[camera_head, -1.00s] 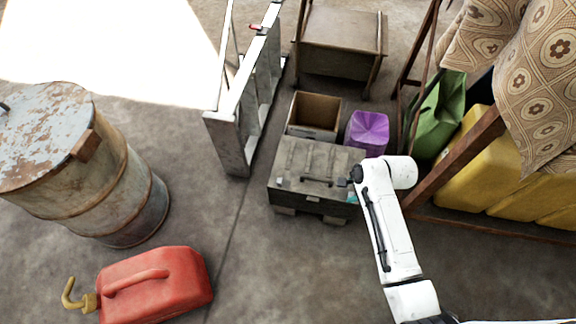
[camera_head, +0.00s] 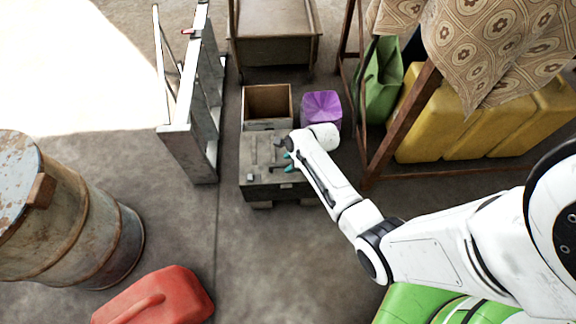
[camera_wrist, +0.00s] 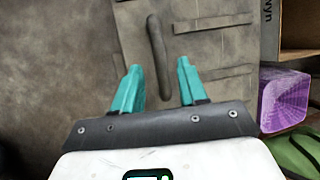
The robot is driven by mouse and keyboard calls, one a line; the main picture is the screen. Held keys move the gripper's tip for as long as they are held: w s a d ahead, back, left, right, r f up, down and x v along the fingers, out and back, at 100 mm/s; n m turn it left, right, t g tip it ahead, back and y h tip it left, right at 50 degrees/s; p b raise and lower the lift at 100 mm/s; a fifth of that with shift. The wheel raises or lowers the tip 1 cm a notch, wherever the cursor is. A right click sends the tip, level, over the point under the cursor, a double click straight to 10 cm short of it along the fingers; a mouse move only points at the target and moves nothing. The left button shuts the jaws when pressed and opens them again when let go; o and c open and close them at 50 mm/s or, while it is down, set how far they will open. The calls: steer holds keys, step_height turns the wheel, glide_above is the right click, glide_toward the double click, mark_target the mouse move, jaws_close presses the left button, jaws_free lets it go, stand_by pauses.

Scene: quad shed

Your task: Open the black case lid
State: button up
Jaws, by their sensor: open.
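The black case (camera_head: 261,168) is a dark grey, worn box on the floor, with its lid closed. In the head view my arm covers its right part. In the wrist view the lid (camera_wrist: 215,45) fills the upper middle, with a long dark handle (camera_wrist: 157,55) running up the picture. My gripper (camera_wrist: 160,85) is open, with teal fingers on either side of the handle's near end; I cannot tell whether they touch it. In the head view the gripper (camera_head: 288,160) is over the lid, with its fingers partly hidden.
A cardboard box (camera_head: 267,106) and a purple container (camera_head: 321,107) stand behind the case. A rack with yellow jerrycans (camera_head: 480,125) is on the right. A rusty barrel (camera_head: 75,220) and red jerrycan (camera_head: 155,300) are nearer; floor between is clear.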

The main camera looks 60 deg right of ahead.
steer(key=shift+x, duration=0.85)
jaws_close()
